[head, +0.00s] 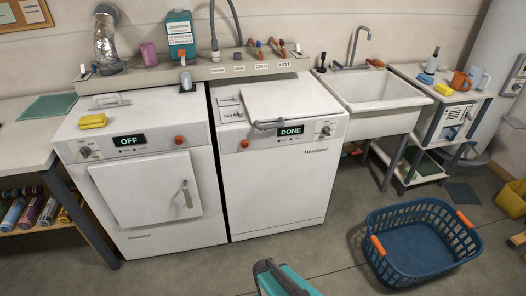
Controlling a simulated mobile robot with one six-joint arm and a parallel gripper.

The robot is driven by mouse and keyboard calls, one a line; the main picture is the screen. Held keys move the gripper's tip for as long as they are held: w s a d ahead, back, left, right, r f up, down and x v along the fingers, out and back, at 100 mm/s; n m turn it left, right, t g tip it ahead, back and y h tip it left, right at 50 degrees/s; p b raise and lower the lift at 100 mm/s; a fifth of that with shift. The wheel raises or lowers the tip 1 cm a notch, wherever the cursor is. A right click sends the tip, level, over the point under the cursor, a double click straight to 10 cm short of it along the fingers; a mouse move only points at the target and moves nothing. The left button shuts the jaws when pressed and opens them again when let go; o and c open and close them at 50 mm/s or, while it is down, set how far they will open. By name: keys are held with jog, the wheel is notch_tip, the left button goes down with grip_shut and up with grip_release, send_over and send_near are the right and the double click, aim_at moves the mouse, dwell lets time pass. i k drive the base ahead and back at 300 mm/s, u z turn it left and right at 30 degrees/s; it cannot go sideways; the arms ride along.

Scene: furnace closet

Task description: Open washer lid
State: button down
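The washer (275,180) is the white top-loading machine right of the dryer, with a display reading DONE. Its white lid (285,98) lies flat on top and looks shut. A grey bar handle (270,125) sits at the lid's front edge, left of the display. A small panel marked SOAK (232,113) is at the left of the lid. A teal and dark part of my arm shows at the bottom middle, well in front of the washer and apart from it. I cannot make out my gripper's fingers.
The dryer (150,190) stands left, its front door closed, a yellow sponge (93,121) on top. A sink (375,90) is right of the washer. A blue laundry basket (420,245) is on the floor at right. The shelf behind holds taps. Floor before the washer is clear.

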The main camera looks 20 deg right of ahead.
aim_at(281, 103)
jog(key=z, duration=0.2)
jog(key=k, duration=0.45)
jog(key=u, duration=1.15)
jog(key=i, duration=1)
